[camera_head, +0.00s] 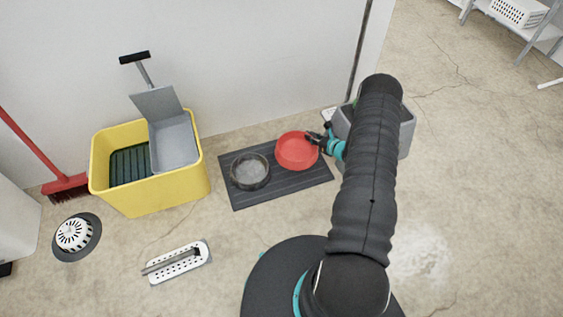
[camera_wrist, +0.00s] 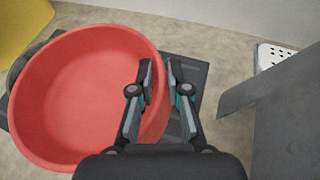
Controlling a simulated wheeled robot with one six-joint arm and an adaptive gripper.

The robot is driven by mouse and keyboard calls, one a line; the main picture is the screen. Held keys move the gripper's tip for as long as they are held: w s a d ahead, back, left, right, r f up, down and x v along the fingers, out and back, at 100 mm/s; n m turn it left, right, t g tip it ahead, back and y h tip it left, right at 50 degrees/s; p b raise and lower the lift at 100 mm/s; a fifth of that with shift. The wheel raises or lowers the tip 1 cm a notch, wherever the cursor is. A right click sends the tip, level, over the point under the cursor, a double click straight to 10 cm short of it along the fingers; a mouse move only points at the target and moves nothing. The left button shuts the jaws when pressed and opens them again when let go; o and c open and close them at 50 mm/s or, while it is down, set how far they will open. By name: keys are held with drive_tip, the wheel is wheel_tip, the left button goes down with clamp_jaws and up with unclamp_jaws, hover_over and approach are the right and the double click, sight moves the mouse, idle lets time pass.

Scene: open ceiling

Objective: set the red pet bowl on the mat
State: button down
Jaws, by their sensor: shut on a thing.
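The red pet bowl (camera_head: 296,149) is over the right part of the dark ribbed mat (camera_head: 240,198) in the head view. It also fills the left of the wrist view (camera_wrist: 80,90), its opening facing up. My gripper (camera_head: 318,139) is shut on the bowl's right rim, one finger inside and one outside, as the wrist view shows (camera_wrist: 160,72). The mat shows behind the fingers in the wrist view (camera_wrist: 190,70). I cannot tell whether the bowl's underside touches the mat.
A dark bowl (camera_head: 250,171) stands on the mat's left half, close to the red bowl. A yellow bucket (camera_head: 165,197) is left of the mat. A grey bin (camera_head: 406,134) stands right of it, partly behind my arm. A white perforated tray (camera_head: 180,266) lies in front. Floor at right is clear.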

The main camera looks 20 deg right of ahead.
wheel_tip(320, 180, down, 10)
drive_tip(key=shift+r+b, duration=0.1)
drive_tip(key=shift+b, duration=0.25)
idle(0.4)
drive_tip(key=c, duration=1.1)
unclamp_jaws()
drive_tip(key=shift+c, duration=0.2)
